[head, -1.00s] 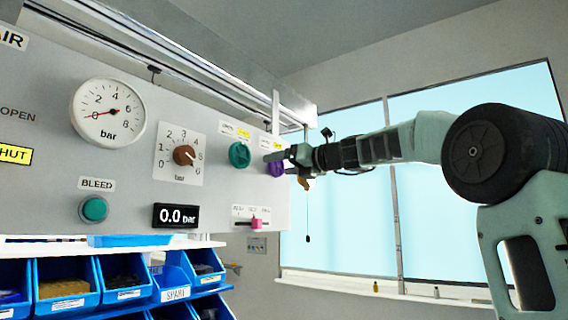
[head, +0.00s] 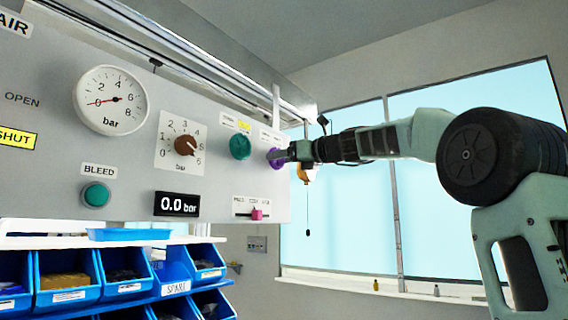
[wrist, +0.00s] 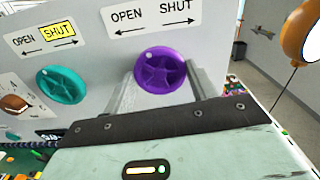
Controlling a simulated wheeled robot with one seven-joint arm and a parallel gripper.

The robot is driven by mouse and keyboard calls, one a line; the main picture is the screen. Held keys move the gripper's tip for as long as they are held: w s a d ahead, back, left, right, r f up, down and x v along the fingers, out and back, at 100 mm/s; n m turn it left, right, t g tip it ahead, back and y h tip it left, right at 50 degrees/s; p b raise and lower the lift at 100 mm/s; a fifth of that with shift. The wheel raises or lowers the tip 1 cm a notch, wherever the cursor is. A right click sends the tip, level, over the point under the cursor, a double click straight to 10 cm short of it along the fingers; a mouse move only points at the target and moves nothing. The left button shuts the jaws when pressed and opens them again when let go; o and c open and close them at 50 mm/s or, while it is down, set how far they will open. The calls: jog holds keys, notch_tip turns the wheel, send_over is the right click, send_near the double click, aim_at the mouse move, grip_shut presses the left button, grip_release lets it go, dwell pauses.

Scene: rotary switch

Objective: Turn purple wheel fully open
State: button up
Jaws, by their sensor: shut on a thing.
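The purple wheel (head: 275,158) is mounted near the right end of the grey panel, partly hidden by my gripper (head: 280,155) in the head view. In the wrist view the purple wheel (wrist: 160,70) faces me, with one finger of my gripper (wrist: 160,82) on its left and one on its right. My gripper is shut on the wheel's rim. The label (wrist: 150,16) above it reads OPEN with an arrow to the left and SHUT with an arrow to the right. Neither word is lit yellow.
A teal wheel (wrist: 62,85) sits just left, its SHUT label yellow. An orange balloon-like object (wrist: 305,32) hangs at the right. The panel also bears a gauge (head: 111,100), a brown knob (head: 185,145) and a pink slider (head: 257,214). Blue bins (head: 67,282) stand below.

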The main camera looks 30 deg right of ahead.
jog(key=shift+f+n+b, duration=0.2)
jog(key=shift+n+b, duration=5.1)
jog(key=shift+n, duration=11.1)
jog(key=o, duration=1)
jog(key=shift+r, duration=0.1)
